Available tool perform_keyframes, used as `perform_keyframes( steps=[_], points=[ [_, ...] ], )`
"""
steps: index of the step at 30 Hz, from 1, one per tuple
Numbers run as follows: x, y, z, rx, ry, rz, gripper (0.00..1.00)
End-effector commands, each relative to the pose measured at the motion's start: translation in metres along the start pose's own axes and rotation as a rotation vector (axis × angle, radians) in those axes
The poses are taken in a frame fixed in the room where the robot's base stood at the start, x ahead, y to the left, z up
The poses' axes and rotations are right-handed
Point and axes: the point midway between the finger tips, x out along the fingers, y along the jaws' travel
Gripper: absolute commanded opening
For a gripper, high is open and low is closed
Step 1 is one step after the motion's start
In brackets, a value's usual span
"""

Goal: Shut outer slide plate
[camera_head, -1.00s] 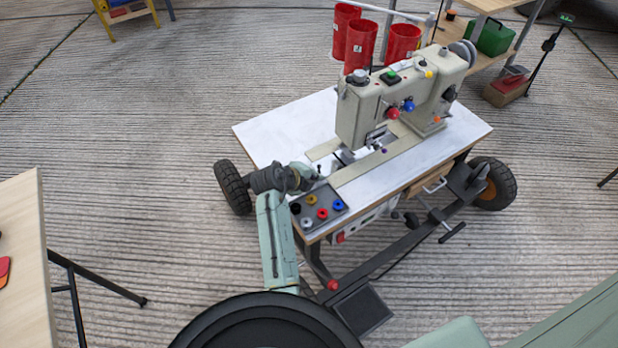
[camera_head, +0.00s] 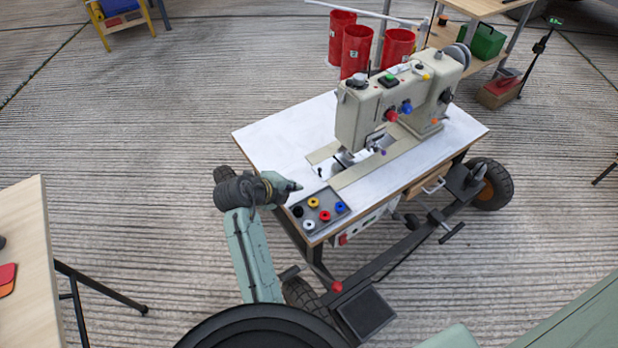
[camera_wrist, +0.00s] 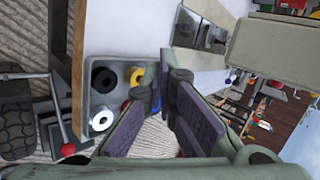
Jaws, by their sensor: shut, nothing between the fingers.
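The sewing machine (camera_head: 385,105) stands on a white-topped table (camera_head: 285,130). A flat beige plate (camera_head: 322,153), apparently the outer slide plate, sticks out on the left of its bed, beside a metal-lined gap (camera_head: 345,158). A long beige bed strip (camera_head: 352,176) runs in front. In the wrist view the plate (camera_wrist: 187,28) and the gap (camera_wrist: 212,36) are at top centre. My gripper (camera_head: 296,187) is shut and empty near the table's left edge, short of the plate and apart from it. Its purple-padded fingers (camera_wrist: 167,88) also show in the wrist view. I cannot tell how far the plate is out.
A grey tray of coloured bobbins (camera_head: 320,212) lies just right of my gripper, at the table's front left corner. Red cylinders (camera_head: 356,48) stand behind the machine. A wooden table (camera_head: 25,240) is at the left. The white top left of the plate is clear.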

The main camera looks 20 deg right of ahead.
Motion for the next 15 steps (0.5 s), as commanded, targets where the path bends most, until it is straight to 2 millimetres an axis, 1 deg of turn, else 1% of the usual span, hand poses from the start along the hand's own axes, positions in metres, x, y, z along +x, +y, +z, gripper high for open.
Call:
perform_keyframes(
  steps=[1,2,5,7,11,15],
  points=[
    [-0.003,0.001,0.001,-0.003,-0.001,0.001,0.00],
    [-0.002,0.002,0.001,-0.002,0.000,0.000,0.00],
    [0.005,0.003,0.001,-0.001,0.002,0.000,0.00],
    [0.014,0.002,0.000,0.000,0.004,0.000,0.00],
    [0.038,0.002,0.000,0.000,0.005,0.001,0.00],
    [0.069,0.002,0.000,0.001,0.005,0.002,0.00]
  ],
)
